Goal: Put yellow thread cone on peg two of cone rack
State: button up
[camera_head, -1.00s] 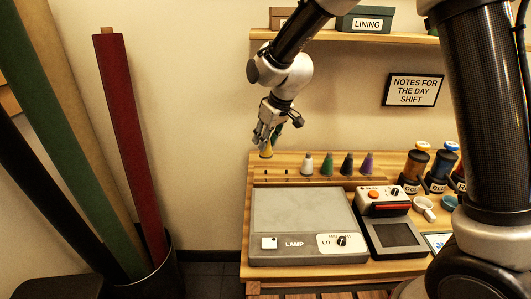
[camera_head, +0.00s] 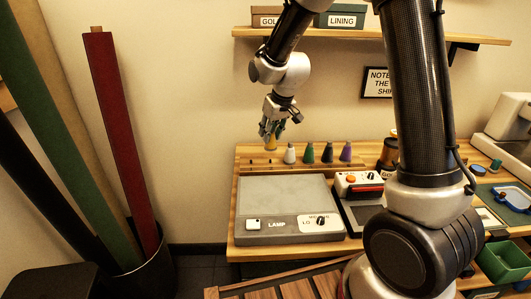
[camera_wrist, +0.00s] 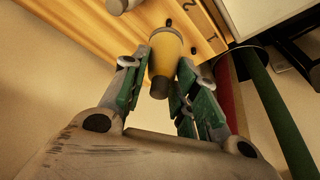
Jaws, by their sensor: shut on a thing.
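The yellow thread cone (camera_head: 271,145) is held in my gripper (camera_head: 270,136) above the left part of the wooden cone rack (camera_head: 262,169). In the wrist view the yellow cone (camera_wrist: 166,49) sits between the two green-padded fingers of my gripper (camera_wrist: 157,70), its narrow dark end toward me and its wide end toward the rack. Small dark pegs stand bare at the rack's left, near the printed numbers 2 and 1 (camera_wrist: 211,36). In the head view the cone appears just above the pegs, apart from them. Whether it is centred over one is unclear.
A white cone (camera_head: 290,154), a green cone (camera_head: 309,153), a black cone (camera_head: 327,153) and a purple cone (camera_head: 345,152) stand to the right on the rack. A grey lamp box (camera_head: 284,195) lies in front. A shelf (camera_head: 375,34) hangs above.

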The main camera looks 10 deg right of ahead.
aim_at(270, 145)
jog(key=shift+f, duration=2.85)
jog(key=o, duration=1)
jog(key=shift+f, duration=0.1)
jog(key=shift+r, duration=0.35)
jog(key=v, duration=1.2)
jog(key=s+d+r+m, duration=0.2)
jog(key=s+d+r, duration=0.5)
jog(key=s, duration=0.4)
jog(key=shift+m+h, duration=0.7)
jog(key=shift+m, duration=0.2)
jog(key=s+d, duration=0.2)
jog(key=s, duration=0.4)
jog(key=s+d+r, duration=0.1)
jog(key=s+d, duration=0.1)
jog(key=s, duration=0.4)
jog(key=s+d+r, duration=0.1)
jog(key=s+d, duration=0.1)
jog(key=s, duration=0.4)
jog(key=shift+d+r, duration=0.15)
jog(key=shift+d, duration=0.1)
